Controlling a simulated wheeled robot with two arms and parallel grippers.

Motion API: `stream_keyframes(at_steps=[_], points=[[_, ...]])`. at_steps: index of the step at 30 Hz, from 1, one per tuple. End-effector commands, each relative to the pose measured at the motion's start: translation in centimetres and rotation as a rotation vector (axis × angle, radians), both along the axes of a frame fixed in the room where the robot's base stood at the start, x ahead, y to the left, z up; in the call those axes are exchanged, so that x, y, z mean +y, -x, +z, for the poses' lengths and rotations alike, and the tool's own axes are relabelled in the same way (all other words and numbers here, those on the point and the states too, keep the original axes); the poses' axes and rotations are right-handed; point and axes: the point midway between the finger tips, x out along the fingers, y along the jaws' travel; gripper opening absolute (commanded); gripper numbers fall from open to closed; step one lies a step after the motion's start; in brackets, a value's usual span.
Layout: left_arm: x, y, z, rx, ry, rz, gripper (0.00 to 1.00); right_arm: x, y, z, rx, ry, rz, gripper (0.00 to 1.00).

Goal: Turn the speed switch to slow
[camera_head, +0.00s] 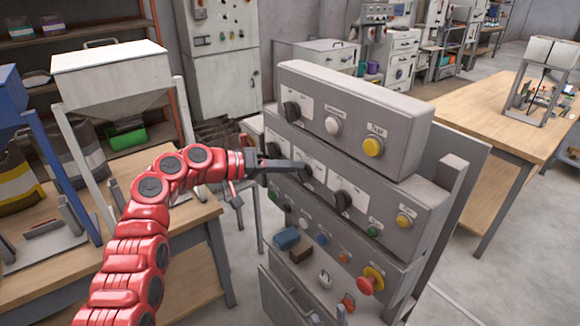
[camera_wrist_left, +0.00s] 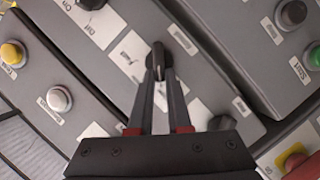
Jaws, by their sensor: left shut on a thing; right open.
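A grey control panel (camera_head: 400,185) with stepped rows of knobs and buttons stands in the middle of the head view. My left gripper (camera_head: 300,167) reaches in from the left to the second row. It is shut on a black rotary knob, the middle one of three in that row. In the left wrist view the gripper fingertips (camera_wrist_left: 160,78) sit on both sides of the speed switch (camera_wrist_left: 158,52). Its handle points roughly along the fingers. White label plates (camera_wrist_left: 130,50) lie beside it; their small print is hard to read. My right gripper does not show.
Black knobs (camera_head: 342,201) and (camera_head: 291,110) sit close by on the panel. A red emergency button (camera_head: 370,280) is lower right. Blue (camera_head: 287,238) and brown blocks (camera_head: 300,254) lie below. A wooden table (camera_head: 478,105) stands right, a hopper (camera_head: 110,75) left.

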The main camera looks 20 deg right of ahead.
Motion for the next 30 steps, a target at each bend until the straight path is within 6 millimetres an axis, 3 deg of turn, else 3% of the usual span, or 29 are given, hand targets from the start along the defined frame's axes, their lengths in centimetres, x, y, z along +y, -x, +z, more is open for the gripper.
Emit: stream_keyframes(at_steps=[5, 6, 11, 23, 30], points=[[-0.2, 0.2, -0.3, 0.006, -0.004, -0.007, 0.00, 0.0, 0.0, 0.0, 0.000, 0.000, 0.000, 0.45], [-0.2, 0.3, -0.3, 0.006, -0.004, -0.007, 0.20, 0.0, 0.0, 0.0, 0.000, 0.000, 0.000, 0.45], [-0.2, 0.3, -0.2, 0.004, -0.002, -0.007, 0.46, 0.0, 0.0, 0.0, 0.000, 0.000, 0.000, 0.45], [0.6, 0.0, 0.0, 0.001, -0.001, -0.001, 0.46, 0.0, 0.0, -0.3, 0.000, 0.000, 0.000, 0.45], [5.4, 0.1, 0.9, -0.002, 0.000, 0.002, 0.46, 0.0, 0.0, -1.8, 0.000, 0.000, 0.000, 0.45]])
